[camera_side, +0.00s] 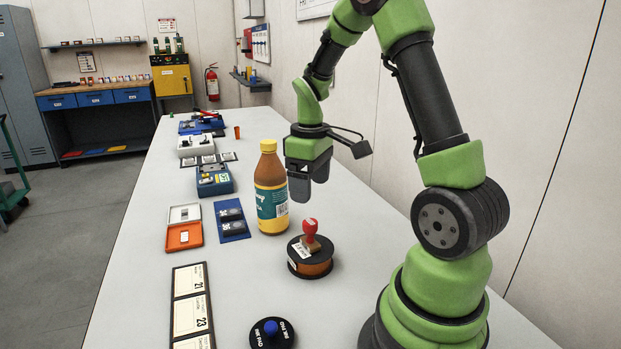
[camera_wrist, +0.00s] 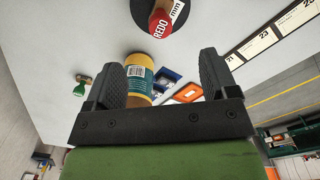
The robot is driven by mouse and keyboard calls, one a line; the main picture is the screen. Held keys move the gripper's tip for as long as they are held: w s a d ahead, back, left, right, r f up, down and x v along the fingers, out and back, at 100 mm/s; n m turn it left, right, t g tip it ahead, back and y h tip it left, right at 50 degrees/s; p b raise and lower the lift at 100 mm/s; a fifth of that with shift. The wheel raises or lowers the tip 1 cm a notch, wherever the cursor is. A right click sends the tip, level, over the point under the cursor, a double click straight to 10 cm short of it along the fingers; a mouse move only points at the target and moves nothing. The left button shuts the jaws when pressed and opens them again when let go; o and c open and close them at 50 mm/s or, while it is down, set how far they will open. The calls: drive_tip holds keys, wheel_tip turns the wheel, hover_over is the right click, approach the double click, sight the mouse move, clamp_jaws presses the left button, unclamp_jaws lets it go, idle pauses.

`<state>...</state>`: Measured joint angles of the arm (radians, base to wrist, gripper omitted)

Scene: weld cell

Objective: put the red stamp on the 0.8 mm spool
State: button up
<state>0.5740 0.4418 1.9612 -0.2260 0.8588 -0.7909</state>
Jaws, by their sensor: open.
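The red stamp (camera_side: 310,231) stands upright on top of a black-flanged spool with orange-brown winding (camera_side: 314,268), in front of the bottle. The spool has a white label whose size I cannot read in the side view. In the wrist view the red stamp (camera_wrist: 161,24) shows "REDO" at the top edge, over the black spool flange (camera_wrist: 132,10) and a label part reading "mm". My gripper (camera_side: 300,187) is open and empty, above and behind the stamp, apart from it. Its two fingers (camera_wrist: 165,80) show in the wrist view with nothing held.
A brown bottle with a yellow cap (camera_side: 269,190) stands close left of my gripper. A black disc with a blue knob (camera_side: 271,329) is at the front. Label cards (camera_side: 192,310), an orange tray (camera_side: 184,236) and a blue tray (camera_side: 232,220) lie left. A green-topped object (camera_wrist: 82,86) shows in the wrist view.

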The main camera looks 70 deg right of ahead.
drive_tip(key=s+a+r+m+t, duration=0.2)
drive_tip(key=a+r+t, duration=0.1)
drive_tip(key=a+r, duration=0.65)
drive_tip(key=s+a+r+m+t+y, duration=0.2)
drive_tip(key=s+a+r+t, duration=0.2)
drive_tip(key=s+a, duration=0.3)
drive_tip(key=shift+s+a+r, duration=0.15)
drive_tip(key=shift+s+a, duration=0.25)
drive_tip(key=shift+a, duration=0.55)
